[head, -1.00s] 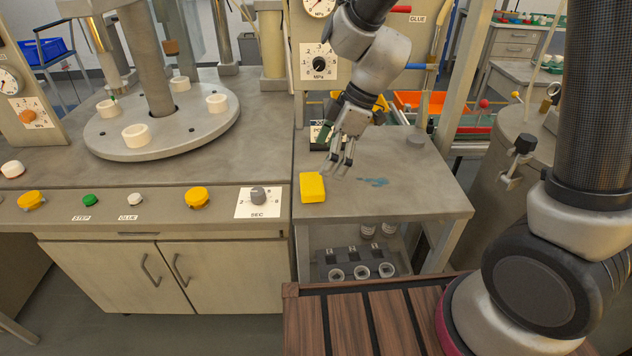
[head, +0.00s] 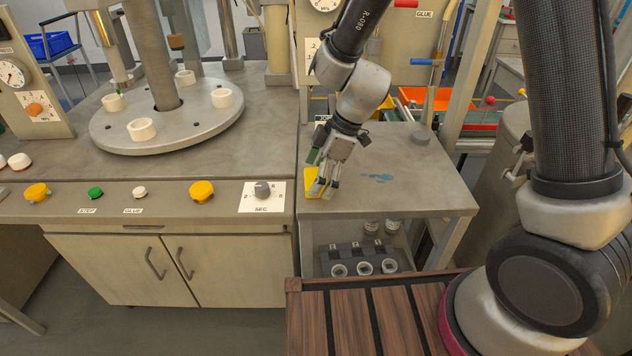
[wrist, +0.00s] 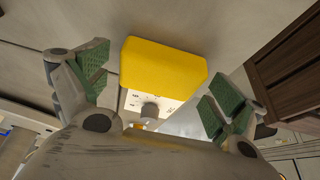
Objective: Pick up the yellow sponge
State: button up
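The yellow sponge (head: 311,182) lies on the grey side table near its left edge, partly hidden by my gripper in the head view. My gripper (head: 325,187) points down at the sponge from above and to its right. In the wrist view the sponge (wrist: 163,66) shows as a yellow block just ahead of the gap between the green-padded fingers. The fingers of my gripper (wrist: 158,88) are spread wide on both sides of it, and I see no clear contact.
A blue smear (head: 377,178) marks the tabletop right of the sponge. A round grey knob-like piece (head: 420,138) stands at the back right. The machine counter with a yellow button (head: 202,191) and a dial (head: 263,190) adjoins on the left.

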jog(key=c, duration=0.6)
jog(key=shift+o, duration=0.2)
notch_tip(320, 180, up, 10)
